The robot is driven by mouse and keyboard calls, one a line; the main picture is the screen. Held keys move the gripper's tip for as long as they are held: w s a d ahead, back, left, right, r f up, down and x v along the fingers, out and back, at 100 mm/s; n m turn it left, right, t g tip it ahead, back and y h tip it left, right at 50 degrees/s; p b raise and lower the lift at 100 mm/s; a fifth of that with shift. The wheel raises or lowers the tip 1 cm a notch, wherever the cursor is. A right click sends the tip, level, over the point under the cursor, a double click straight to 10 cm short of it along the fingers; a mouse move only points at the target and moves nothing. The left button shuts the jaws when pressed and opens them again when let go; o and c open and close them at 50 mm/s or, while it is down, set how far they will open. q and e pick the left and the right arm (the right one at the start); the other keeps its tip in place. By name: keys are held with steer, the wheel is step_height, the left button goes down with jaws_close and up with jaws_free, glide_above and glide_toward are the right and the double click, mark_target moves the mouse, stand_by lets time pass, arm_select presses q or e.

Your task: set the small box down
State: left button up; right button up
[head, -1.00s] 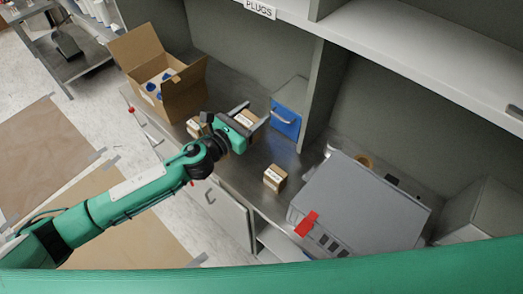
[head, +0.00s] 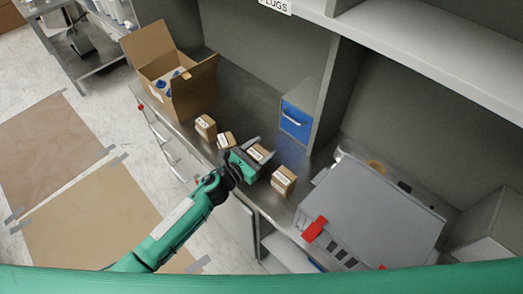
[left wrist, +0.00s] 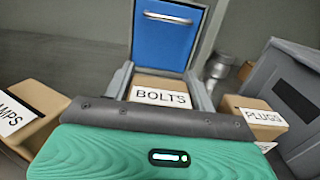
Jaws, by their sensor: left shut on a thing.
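The small box (head: 258,152) is brown cardboard with a white label that reads BOLTS in the left wrist view (left wrist: 160,92). My left gripper (head: 262,150) is shut on it, with one finger on each side. It is at the steel counter, between two other small boxes. I cannot tell whether its underside touches the counter. In the left wrist view my gripper's fingers (left wrist: 160,88) flank the box, and the green gripper body hides its lower part. My right gripper is not in view.
A PLUGS box (head: 284,180) stands close on the right. Two more small boxes (head: 206,127) (head: 226,140) stand on the left, near an open carton (head: 172,85). A blue-fronted drawer (head: 295,120) is behind. A grey case (head: 370,210) takes up the right of the counter (head: 240,92).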

arm_select(q)
steer(key=shift+f, duration=0.2)
steer(key=shift+f, duration=0.15)
steer(key=o, duration=1.1)
steer(key=shift+r, duration=0.4)
steer(key=b+v, duration=0.1)
steer(key=v, duration=0.2)
steer(key=b+v, duration=0.1)
steer(key=v, duration=0.3)
steer(key=b+v, duration=0.1)
steer(key=v, duration=0.3)
steer(key=shift+f, duration=0.3)
steer(key=shift+s+a+r, duration=0.2)
steer(key=shift+s+a, duration=0.15)
